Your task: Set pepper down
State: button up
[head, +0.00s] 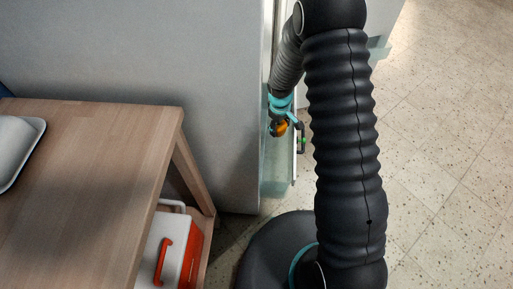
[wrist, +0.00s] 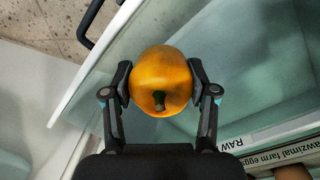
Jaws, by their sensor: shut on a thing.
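The pepper (wrist: 160,82) is orange-yellow and rounded, with a dark green stem pointing towards the camera in the wrist view. My gripper (wrist: 160,90) is shut on it, one black finger pressed to each side. The pepper is held over a pale, glassy surface, and I cannot tell its height above it. In the head view the pepper (head: 281,128) is a small orange patch at my gripper (head: 278,124), beside the glass-sided unit; the arm hides much of that area.
A wooden table (head: 95,135) with a white tray (head: 15,145) stands at left. A white and orange case (head: 165,255) sits on its lower shelf. A printed label (wrist: 275,150) and a white edge (wrist: 100,70) with a black handle (wrist: 88,25) lie near my gripper. Floor is clear at right.

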jog(key=n, duration=0.2)
send_over(266, 154)
notch_tip(266, 154, down, 7)
jog(key=f, duration=0.2)
jog(key=f+b, duration=0.1)
jog(key=f, duration=0.1)
jog(key=shift+s+a+f, duration=0.15)
jog(key=shift+s+f, duration=0.05)
jog(key=shift+f, duration=2.3)
jog(key=shift+f+b, duration=0.2)
jog(key=shift+b, duration=0.15)
jog(key=o, duration=1.2)
jog(key=shift+r, duration=0.2)
